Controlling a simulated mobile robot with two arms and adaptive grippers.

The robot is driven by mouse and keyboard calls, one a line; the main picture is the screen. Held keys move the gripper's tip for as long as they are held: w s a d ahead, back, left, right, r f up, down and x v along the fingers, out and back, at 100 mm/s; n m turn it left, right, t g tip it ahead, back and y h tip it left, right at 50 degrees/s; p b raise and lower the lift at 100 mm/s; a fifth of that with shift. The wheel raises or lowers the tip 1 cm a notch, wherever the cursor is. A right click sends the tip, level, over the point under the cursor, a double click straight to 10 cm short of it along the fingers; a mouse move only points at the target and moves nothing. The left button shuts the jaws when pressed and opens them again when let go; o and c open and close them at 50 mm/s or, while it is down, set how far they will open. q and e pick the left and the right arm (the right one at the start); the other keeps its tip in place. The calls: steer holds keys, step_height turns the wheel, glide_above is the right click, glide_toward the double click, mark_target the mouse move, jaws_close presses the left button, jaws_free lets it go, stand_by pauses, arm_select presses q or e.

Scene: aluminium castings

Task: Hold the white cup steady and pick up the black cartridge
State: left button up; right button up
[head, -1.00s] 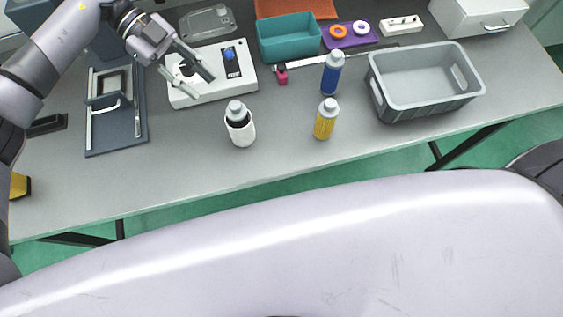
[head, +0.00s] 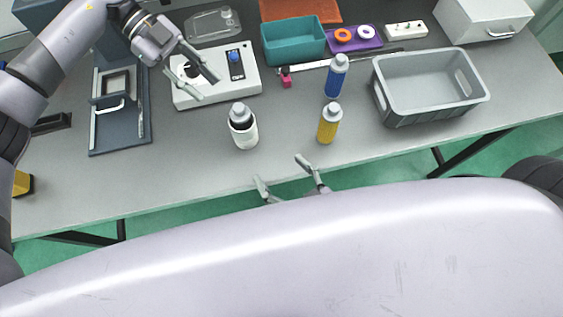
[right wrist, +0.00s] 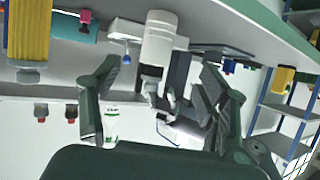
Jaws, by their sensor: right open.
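The white cup (head: 245,138) stands upright near the front of the grey table, left of the yellow bottle. The black cartridge (head: 241,122), with a grey cap, sits in it and shows above the rim. My right gripper (head: 279,169) is open and empty at the table's front edge, in front of the cup and to its right. In the right wrist view, the cup (right wrist: 160,38) and the cartridge (right wrist: 151,72) appear upside down between the spread fingers, farther off. My left gripper (head: 207,89) is open over the white device, behind the cup and to its left, apart from it.
The yellow bottle (head: 328,126) and blue bottle (head: 336,78) stand right of the cup. The white device (head: 240,87) lies behind it. A grey crate (head: 432,114) is at right, a teal bin (head: 293,52) at the back, a dark fixture (head: 137,132) at left. The table front is clear.

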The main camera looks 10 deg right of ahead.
mark_target(250, 138)
steer(key=x, duration=1.7)
steer(key=shift+w+a+r, duration=0.1)
